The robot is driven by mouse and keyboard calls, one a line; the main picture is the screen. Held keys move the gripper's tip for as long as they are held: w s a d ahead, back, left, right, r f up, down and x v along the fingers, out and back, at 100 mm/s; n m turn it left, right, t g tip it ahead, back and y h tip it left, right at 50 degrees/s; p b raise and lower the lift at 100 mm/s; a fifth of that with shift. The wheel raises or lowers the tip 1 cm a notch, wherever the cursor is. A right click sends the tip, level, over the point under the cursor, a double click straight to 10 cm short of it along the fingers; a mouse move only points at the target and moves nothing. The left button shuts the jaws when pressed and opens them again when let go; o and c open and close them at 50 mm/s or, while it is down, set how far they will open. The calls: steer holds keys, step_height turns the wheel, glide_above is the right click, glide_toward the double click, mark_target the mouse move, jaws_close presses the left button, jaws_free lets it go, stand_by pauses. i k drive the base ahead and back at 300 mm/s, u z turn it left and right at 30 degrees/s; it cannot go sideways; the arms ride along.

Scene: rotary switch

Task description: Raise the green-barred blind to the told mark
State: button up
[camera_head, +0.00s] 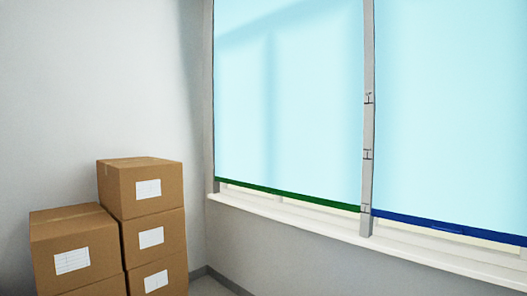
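The green-barred blind (290,100) hangs in the left window as a pale blue sheet. Its green bar (290,194) runs along the bottom edge, a little above the sill. A grey post (368,125) stands between the two windows and bears small dark marks at several heights: an upper one (369,98), a middle one (367,154) and a low one (366,208). The right end of the green bar is close to the low mark. The writing at the marks is too small to read. My gripper is not in view, and no switch shows.
A second blind (450,110) with a blue bar (450,228) hangs in the right window, also low. The white sill (300,220) runs below both. Stacked cardboard boxes (152,190) stand at the lower left by the wall. A little bare floor shows beside them.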

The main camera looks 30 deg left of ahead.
mark_target(310, 153)
steer(key=u, duration=1.4)
steer(key=k, duration=0.8)
steer(key=u, duration=0.05)
steer(key=i, duration=1.7)
steer(key=u, duration=0.4)
